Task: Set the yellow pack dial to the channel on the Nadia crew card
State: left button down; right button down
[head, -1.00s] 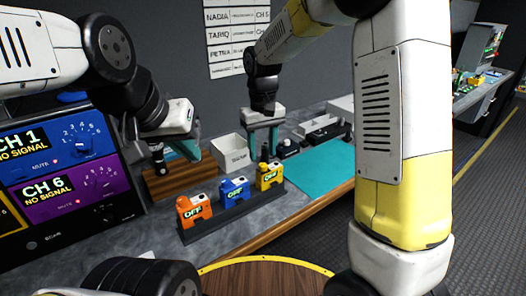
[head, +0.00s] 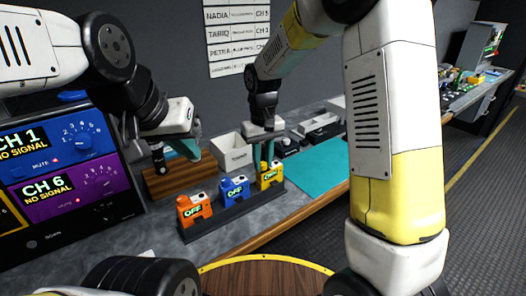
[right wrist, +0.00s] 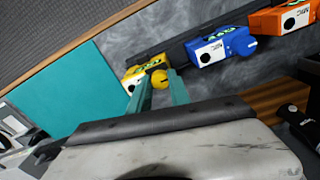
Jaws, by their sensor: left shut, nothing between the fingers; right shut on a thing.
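The yellow pack (head: 271,176) stands at the right end of a dark rack, its small display showing green "OFF". In the right wrist view, the yellow pack (right wrist: 133,78) has a round yellow dial (right wrist: 158,80) on top. My right gripper (head: 266,162) points down at the pack, its teal fingers shut on the dial. The crew card (head: 237,35) hangs on the back wall; the Nadia row is at its top, its channel number too small to read surely. My left gripper (head: 190,152) is shut and empty, left of the packs above a wooden block.
A blue pack (head: 235,191) and an orange pack (head: 194,210), both showing "OFF", share the rack (head: 235,211). A white bin (head: 232,152) stands behind. A monitor panel (head: 70,170) is at left; a teal mat (head: 322,167) lies clear at right.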

jog(key=shift+m, duration=0.4)
jog(key=m, duration=0.3)
jog(key=shift+m, duration=0.3)
jog(key=m, duration=0.3)
jog(key=shift+m, duration=0.3)
jog(key=m, duration=0.3)
jog(key=shift+m, duration=0.3)
jog(key=m, duration=0.3)
jog(key=shift+m, duration=0.3)
jog(key=m, duration=1)
jog(key=shift+m, duration=2.3)
